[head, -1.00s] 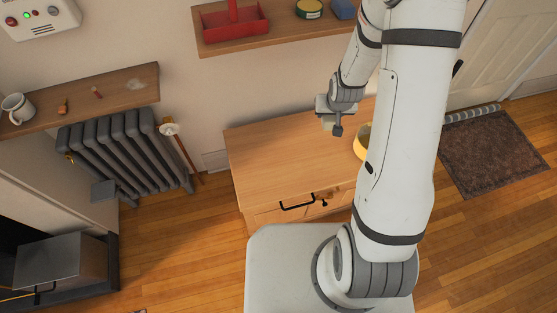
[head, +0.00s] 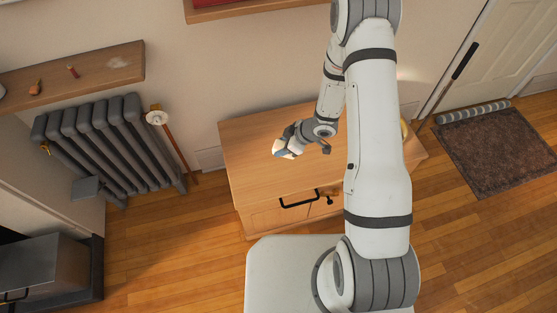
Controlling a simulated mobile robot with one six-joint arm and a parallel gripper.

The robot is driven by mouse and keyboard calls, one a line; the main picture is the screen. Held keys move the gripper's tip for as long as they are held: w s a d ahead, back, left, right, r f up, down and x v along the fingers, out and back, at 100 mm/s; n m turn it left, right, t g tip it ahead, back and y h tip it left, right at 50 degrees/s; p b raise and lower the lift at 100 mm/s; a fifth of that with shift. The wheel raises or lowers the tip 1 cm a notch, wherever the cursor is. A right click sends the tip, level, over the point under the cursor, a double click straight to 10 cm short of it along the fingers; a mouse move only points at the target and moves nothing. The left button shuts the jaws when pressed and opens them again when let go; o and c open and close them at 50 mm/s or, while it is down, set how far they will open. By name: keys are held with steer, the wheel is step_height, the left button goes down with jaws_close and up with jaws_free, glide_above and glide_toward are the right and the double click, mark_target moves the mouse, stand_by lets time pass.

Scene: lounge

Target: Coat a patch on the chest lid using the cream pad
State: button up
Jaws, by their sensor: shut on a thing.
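The chest (head: 264,218) is a light wooden box with a black handle on its front. Its lid (head: 248,158) is shut and its bare wood looks plain, with no coated patch that I can make out. My gripper (head: 289,145) appears over the left-middle of the lid, pointing down and to the left. It is shut on a small pale and bluish thing, which I take for the cream pad (head: 283,154). The jaws are small in view, and I cannot tell whether the pad touches the lid.
A grey radiator (head: 105,140) and a leaning wooden-handled tool (head: 176,145) are to the left. A wall shelf (head: 235,12) is above; a brown doormat (head: 495,155) lies right.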

steer(key=shift+s+a+f+n+g+b, duration=0.15)
steer(key=shift+s+a+f+n+b, duration=0.2)
steer(key=shift+f, duration=0.3)
steer(key=shift+s+a+f+n+g+b, duration=0.1)
steer(key=shift+s+a+f+n+g, duration=0.1)
steer(key=shift+s+f+n, duration=0.3)
steer(key=shift+m, duration=0.25)
step_height(320, 180, down, 5)
steer(key=b, duration=0.4)
steer(key=shift+w+r, duration=0.15)
steer(key=shift+r, duration=0.05)
